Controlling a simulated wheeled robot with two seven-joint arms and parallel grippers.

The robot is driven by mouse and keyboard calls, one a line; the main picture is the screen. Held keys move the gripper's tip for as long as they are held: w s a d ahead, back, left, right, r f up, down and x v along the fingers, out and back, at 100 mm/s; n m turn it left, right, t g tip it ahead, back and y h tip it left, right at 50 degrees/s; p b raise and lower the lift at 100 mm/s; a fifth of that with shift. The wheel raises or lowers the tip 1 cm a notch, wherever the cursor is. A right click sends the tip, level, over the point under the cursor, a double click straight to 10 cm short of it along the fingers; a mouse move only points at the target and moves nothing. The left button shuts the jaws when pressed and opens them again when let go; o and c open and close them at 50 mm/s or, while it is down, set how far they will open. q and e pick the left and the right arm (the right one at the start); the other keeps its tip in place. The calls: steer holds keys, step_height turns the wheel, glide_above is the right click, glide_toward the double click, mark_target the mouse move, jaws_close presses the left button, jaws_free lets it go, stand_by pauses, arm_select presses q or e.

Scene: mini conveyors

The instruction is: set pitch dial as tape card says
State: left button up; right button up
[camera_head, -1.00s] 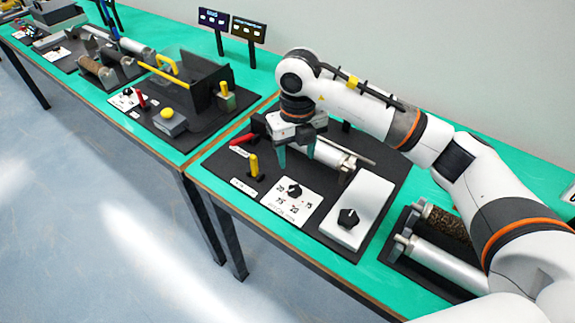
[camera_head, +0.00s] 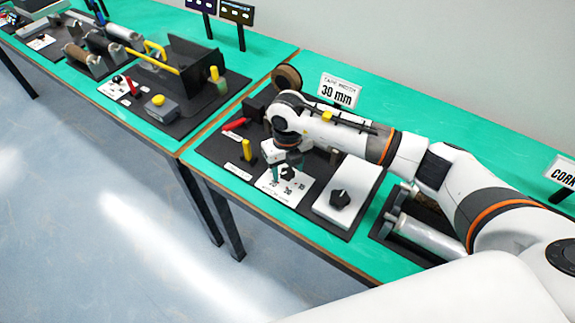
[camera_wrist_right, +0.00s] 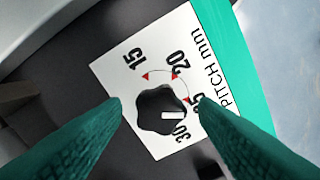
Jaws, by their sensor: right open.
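The tape card (camera_head: 340,92) stands at the back of the near table and reads "30 mm" under a blurred small line. The pitch dial is a black knob (camera_wrist_right: 160,109) on a white plate (camera_wrist_right: 125,70) lettered "PITCH mm". The plate shows 15, 20 and 30; another number ending in 5 is partly covered by a finger. The knob's white mark points right in the wrist view, between that number and 30. My right gripper (camera_head: 288,174) is open above the plate, its green fingers (camera_wrist_right: 160,125) on either side of the knob. Contact cannot be told. My left gripper is out of view.
A second black knob (camera_head: 340,199) on a white box stands right of the plate. A yellow lever (camera_head: 248,150) and red handle (camera_head: 234,124) are at the left. A brown roll (camera_head: 287,76) stands behind my arm.

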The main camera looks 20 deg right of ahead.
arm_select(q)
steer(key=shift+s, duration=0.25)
arm_select(e)
steer(key=c, duration=1)
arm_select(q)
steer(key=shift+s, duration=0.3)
arm_select(e)
steer(key=shift+o, duration=0.2)
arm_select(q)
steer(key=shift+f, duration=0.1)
arm_select(e)
steer(key=shift+m, duration=0.4)
steer(key=m, duration=0.4)
steer(key=shift+m, duration=0.4)
steer(key=m, duration=0.6)
steer(key=shift+w, duration=0.1)
steer(key=shift+m, duration=0.3)
steer(key=o, duration=1)
steer(key=shift+c, duration=0.2)
